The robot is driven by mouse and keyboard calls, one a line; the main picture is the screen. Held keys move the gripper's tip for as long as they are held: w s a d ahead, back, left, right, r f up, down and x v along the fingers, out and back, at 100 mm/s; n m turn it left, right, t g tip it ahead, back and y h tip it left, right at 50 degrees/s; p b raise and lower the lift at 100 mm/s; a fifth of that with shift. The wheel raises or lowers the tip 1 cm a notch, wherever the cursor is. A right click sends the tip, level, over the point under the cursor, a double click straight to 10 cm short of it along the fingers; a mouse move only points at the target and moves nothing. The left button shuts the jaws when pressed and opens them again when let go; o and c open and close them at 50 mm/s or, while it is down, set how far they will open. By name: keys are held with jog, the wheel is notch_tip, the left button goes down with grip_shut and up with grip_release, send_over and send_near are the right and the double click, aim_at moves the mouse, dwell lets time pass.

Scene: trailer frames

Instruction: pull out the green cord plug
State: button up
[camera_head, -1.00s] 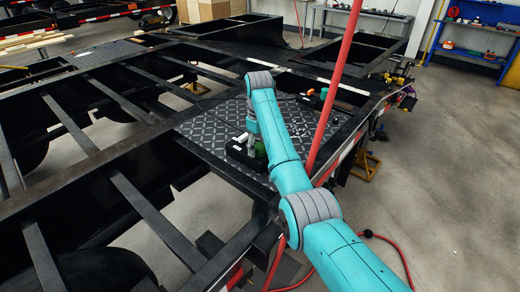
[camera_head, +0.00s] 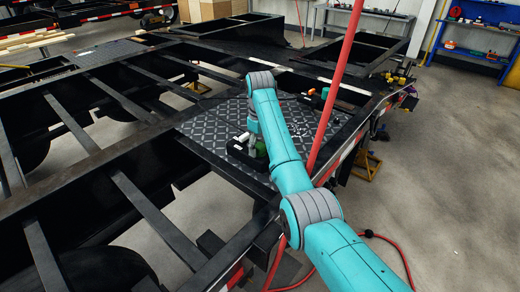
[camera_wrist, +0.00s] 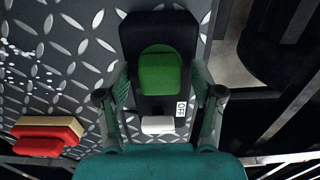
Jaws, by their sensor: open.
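The green plug (camera_wrist: 160,74) sits in a black box (camera_wrist: 160,25) on the patterned metal plate, in the middle of the wrist view. A white block (camera_wrist: 157,125) and a small tag reading OFF (camera_wrist: 181,109) are at the box's near end. My gripper (camera_wrist: 160,80) is open, with one finger on each side of the plug; I cannot tell whether either touches it. In the head view, my gripper (camera_head: 252,142) points down at the black box (camera_head: 240,155), and part of the green plug (camera_head: 261,149) shows beside it.
A red and tan block (camera_wrist: 48,136) lies on the plate, left in the wrist view. A tall red pole (camera_head: 335,85) rises just right of my arm. Open frame gaps lie left of the plate (camera_head: 205,130). A red hose (camera_head: 398,255) lies on the floor.

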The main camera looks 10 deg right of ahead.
aim_at(260, 145)
grip_shut()
jog(key=shift+r, duration=0.25)
jog(key=shift+r, duration=2.8)
